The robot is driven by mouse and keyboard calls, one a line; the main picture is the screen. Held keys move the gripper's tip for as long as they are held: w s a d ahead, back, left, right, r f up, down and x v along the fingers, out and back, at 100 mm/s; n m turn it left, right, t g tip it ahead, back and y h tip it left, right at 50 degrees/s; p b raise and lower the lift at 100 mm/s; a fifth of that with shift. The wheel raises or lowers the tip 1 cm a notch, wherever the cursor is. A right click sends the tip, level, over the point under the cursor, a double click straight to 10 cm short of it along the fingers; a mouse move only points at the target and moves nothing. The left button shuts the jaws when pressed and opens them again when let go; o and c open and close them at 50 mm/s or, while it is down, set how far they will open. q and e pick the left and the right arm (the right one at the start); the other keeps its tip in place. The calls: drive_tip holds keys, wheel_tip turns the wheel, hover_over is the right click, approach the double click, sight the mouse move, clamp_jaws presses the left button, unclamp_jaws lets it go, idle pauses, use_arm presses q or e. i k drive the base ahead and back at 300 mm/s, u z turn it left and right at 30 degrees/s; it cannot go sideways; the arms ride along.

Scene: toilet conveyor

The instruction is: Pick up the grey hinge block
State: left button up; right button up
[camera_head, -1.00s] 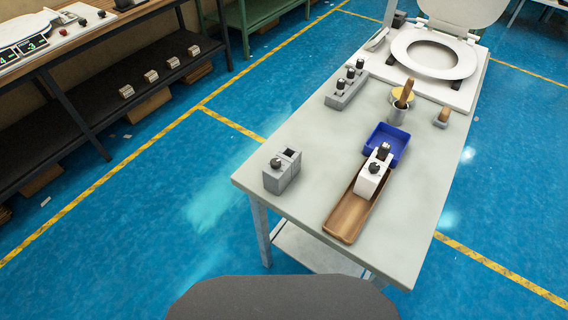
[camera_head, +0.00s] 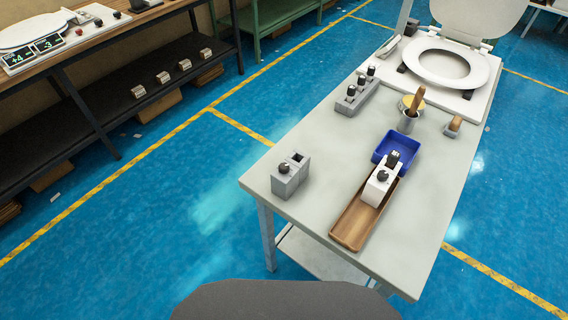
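A grey block (camera_head: 289,180) stands on the near left part of the light grey table (camera_head: 318,195). It has a black knob on one half of its top and a dark square opening in the other half. A longer grey block (camera_head: 351,104) with several black-topped pegs stands farther back along the table's left edge. I cannot tell for sure which of these is the hinge block. Neither of my grippers is in view.
A wooden tray (camera_head: 352,228) holds a white block (camera_head: 378,190) with black knobs. A blue bin (camera_head: 404,152), a cup with a wooden handle (camera_head: 408,122) and a toilet seat (camera_head: 446,62) stand farther back. The table is clear around the near grey block.

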sight(283, 186)
drive_tip(key=z, duration=0.05)
drive_tip(key=k, duration=1.1)
drive_tip(key=u, duration=0.8)
drive_tip(key=i, duration=1.3)
drive_tip(key=z, duration=0.85)
